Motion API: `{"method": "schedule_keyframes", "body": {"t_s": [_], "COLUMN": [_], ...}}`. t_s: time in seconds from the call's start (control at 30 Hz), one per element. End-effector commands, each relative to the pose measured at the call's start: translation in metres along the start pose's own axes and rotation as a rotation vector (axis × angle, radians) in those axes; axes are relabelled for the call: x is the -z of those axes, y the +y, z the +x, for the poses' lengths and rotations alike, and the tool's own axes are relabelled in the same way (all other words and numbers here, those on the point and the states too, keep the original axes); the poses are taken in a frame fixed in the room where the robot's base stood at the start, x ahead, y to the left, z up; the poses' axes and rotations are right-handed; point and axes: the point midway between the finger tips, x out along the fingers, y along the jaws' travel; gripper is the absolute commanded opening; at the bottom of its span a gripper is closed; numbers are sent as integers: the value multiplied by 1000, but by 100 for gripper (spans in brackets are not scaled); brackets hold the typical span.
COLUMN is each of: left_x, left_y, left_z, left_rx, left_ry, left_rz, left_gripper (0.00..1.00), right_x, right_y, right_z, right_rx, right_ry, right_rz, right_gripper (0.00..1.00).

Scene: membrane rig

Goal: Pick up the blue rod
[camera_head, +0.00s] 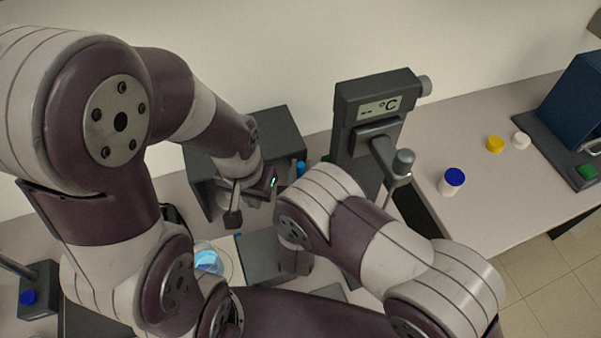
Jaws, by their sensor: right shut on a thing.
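A small blue upright piece (301,169), possibly the end of the blue rod, shows beside the dark grey box at the back, between my two arms. Most of it is hidden. My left gripper (233,216) points down in front of that box, to the left of the blue piece. The gap between its fingers is not clear. My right gripper (297,263) is largely hidden under my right wrist, beside a grey block (262,258). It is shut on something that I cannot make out.
A grey stand with a °C display (378,108) rises behind my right arm. A clear dish with light blue contents (208,260) lies below my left gripper. A blue-capped white jar (452,182) and yellow cap (495,144) stand on the right bench, with free room around them.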

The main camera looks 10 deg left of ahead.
Motion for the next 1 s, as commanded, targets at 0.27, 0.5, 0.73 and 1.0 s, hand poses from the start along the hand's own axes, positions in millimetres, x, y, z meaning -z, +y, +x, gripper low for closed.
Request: {"method": "schedule_keyframes", "body": {"t_s": [0.27,0.5,0.73,1.0], "left_x": [8,12,10,11], "left_y": [0,0,0,0], "left_z": [-62,-97,-87,-89], "left_rx": [0,0,0,0], "left_ry": [1,1,0,0], "left_rz": [0,0,0,0], "left_gripper": [0,0,0,0], "right_x": [84,139,159,163], "right_y": [0,0,0,0], "right_z": [0,0,0,0], "right_rx": [0,0,-1,0], "right_ry": [4,4,5,3], "right_rz": [2,3,3,1], "right_gripper": [0,0,0,0]}}
